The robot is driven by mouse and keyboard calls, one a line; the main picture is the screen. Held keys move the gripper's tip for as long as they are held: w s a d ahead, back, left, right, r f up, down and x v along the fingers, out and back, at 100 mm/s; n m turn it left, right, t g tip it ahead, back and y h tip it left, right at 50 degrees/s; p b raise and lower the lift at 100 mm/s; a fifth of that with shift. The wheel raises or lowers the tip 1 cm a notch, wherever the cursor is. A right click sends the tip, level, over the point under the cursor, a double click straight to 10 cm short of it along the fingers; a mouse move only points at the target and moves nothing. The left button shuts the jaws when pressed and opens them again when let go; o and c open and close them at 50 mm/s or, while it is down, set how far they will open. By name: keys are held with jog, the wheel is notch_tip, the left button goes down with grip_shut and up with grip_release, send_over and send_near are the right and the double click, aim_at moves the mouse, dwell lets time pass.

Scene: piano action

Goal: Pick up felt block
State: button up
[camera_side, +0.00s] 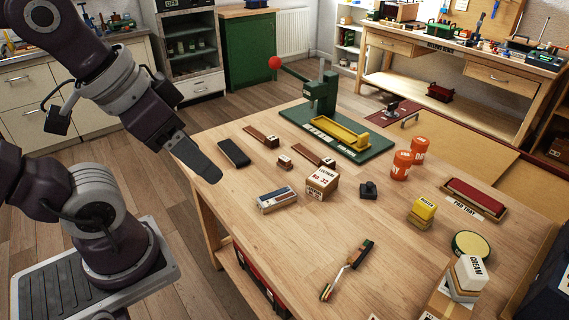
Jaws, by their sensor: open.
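I cannot tell for certain which piece is the felt block. A dark, flat oblong block (233,153) lies on the workbench near its left edge. A red-topped oblong pad (474,197) lies at the right by a label reading "PAD TRAY". A yellow-topped block (423,209) with a label stands at the right of the middle. My gripper (207,172) hangs over the bench's left edge, pointing down to the right, apart from the dark block. Its fingers overlap from this side, it is open, and nothing shows between them.
A green press (330,125) with a red-knobbed lever and yellow tray stands at the back. Orange bottles (402,165), a labelled box (322,183), a blue-and-white box (277,199) and a small black piece (368,190) stand around the middle. A green-handled tool (347,270) lies in front. The front left is clear.

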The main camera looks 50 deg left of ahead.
jog(key=w+a+f+t+y, duration=0.1)
jog(key=w+a, duration=0.3)
jog(key=w, duration=0.4)
jog(key=w+a+y, duration=0.1)
jog(key=w+a, duration=0.3)
jog(key=w, duration=0.4)
jog(key=t, duration=0.4)
send_over(284, 159)
jog(key=s+d, duration=0.2)
jog(key=s, duration=0.2)
notch_tip(284, 159, down, 22)
jog(key=f+t, duration=0.1)
jog(key=f, duration=0.1)
jog(key=s+a+f+n, duration=0.1)
jog(key=f, duration=0.1)
jog(key=s+f+t, duration=0.1)
jog(key=f, duration=0.1)
jog(key=shift+a+f+t+h, duration=0.3)
jog(key=shift+a+f, duration=0.05)
jog(key=shift+w+f, duration=0.25)
jog(key=x, duration=0.6)
jog(key=shift+w+d+f, duration=0.1)
jog(key=shift+w, duration=0.15)
jog(key=c, duration=1.2)
